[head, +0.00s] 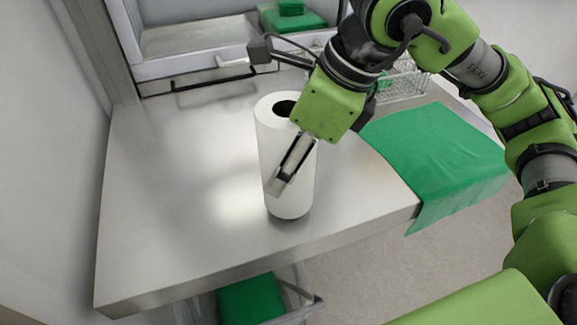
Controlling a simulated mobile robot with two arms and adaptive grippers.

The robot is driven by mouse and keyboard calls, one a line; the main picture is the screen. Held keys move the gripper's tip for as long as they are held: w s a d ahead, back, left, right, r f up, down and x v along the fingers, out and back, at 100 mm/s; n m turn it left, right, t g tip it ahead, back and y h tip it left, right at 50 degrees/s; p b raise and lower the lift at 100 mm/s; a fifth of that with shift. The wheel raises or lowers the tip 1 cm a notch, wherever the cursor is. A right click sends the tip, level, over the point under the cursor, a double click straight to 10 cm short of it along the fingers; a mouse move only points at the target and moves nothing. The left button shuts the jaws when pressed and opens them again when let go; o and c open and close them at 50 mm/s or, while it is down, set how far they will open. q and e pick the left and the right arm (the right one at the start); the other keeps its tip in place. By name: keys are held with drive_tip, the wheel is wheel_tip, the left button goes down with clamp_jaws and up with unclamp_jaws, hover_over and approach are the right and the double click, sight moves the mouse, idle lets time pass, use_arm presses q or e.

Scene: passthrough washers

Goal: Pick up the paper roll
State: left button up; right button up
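The white paper roll (273,140) stands upright over the metal table, with its dark core hole showing at the top. A thin dark shadow lies at its base; I cannot tell whether it touches the table. My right gripper (278,184) comes down from the upper right, with a grey finger crossing the front of the roll. My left gripper is not in view.
The metal table (160,200) is clear to the left of the roll. A green cloth (440,150) hangs over its right edge. A wire basket (405,85) stands behind. A window-like opening (195,38) with green folded cloths (292,18) is at the back. A green item (250,300) is below the front edge.

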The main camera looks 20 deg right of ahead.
drive_tip(key=s+d+r+b, duration=0.2)
drive_tip(key=s+r+b, duration=0.2)
drive_tip(key=s+r, duration=0.7)
drive_tip(key=s, duration=0.3)
drive_tip(key=shift+b, duration=0.3)
